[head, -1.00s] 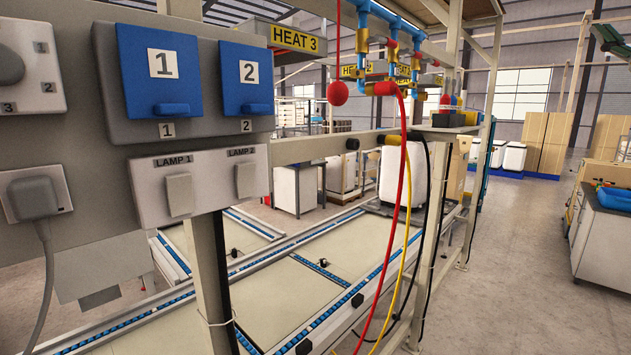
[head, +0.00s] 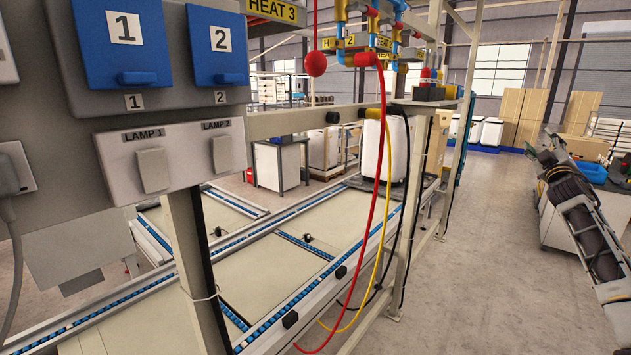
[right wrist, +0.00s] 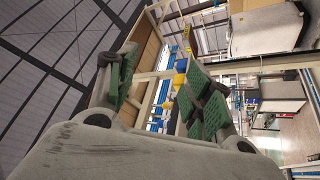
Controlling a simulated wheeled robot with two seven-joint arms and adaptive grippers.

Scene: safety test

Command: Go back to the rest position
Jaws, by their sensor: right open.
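My right gripper (head: 550,148) shows at the right edge of the head view, on my arm that comes in from the lower right. It is raised in front of the grey cabinet on the right and points up and away. In the right wrist view the right gripper (right wrist: 158,88) has its two green-padded fingers apart, with nothing between them. My left gripper is in neither view.
A grey panel with blue switch covers (head: 122,45) and a lamp switch box (head: 170,158) stands close at left. Red hose (head: 383,160) and yellow hose (head: 384,235) hang by the conveyor (head: 245,270). Floor (head: 470,270) is clear between conveyor and cabinet (head: 560,225).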

